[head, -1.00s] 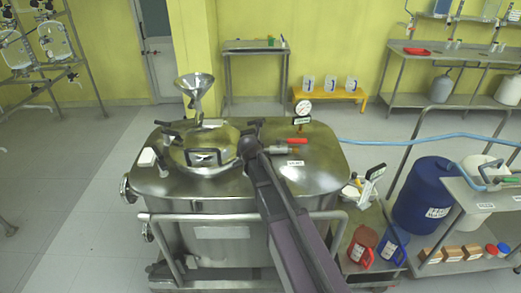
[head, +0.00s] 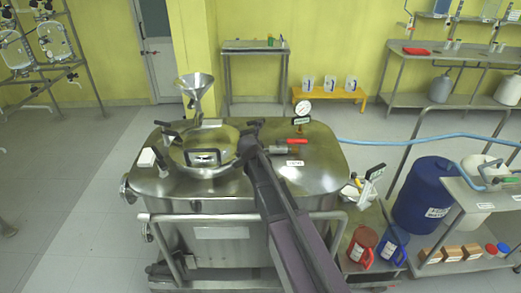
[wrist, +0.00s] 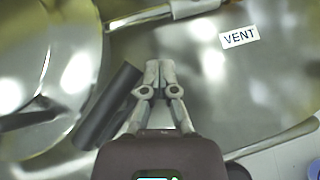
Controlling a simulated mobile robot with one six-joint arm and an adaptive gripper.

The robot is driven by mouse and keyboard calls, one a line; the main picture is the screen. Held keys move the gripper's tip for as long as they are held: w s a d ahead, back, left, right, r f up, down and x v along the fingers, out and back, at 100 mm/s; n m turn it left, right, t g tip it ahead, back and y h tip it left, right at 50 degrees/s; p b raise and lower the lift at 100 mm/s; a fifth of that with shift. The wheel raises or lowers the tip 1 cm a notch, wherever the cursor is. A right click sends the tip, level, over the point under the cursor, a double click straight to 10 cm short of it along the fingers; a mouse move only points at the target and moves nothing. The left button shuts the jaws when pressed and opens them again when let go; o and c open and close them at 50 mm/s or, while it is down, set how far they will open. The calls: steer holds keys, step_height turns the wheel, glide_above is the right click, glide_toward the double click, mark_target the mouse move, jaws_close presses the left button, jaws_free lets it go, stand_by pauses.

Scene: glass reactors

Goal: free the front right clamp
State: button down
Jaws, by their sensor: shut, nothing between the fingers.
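The round steel hatch lid (head: 190,145) sits on top of the steel reactor (head: 320,170), with black clamp handles around its rim. The front right clamp (wrist: 108,108) shows in the wrist view as a thick black handle slanting beside the lid's rim. My gripper (wrist: 153,72) is shut and empty, just right of this handle. I cannot tell whether they touch. In the head view my gripper (head: 246,147) is at the lid's right edge and hides most of that clamp. The lid also shows in the wrist view (wrist: 75,45).
A steel funnel (head: 195,86) stands behind the lid. A pressure gauge (head: 303,108) and a red-handled valve (head: 297,141) are on the right of the reactor top. The VENT label (wrist: 239,37) lies on bare metal. A steel rail (head: 200,217) runs along the front.

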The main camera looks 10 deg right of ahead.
steer(key=shift+s+d, duration=0.1)
steer(key=shift+s, duration=0.05)
steer(key=s+d+r+p, duration=0.5)
steer(key=s+d, duration=0.1)
steer(key=s, duration=0.3)
steer(key=shift+s+r+p, duration=0.3)
stand_by(0.4)
steer(key=shift+d, duration=0.1)
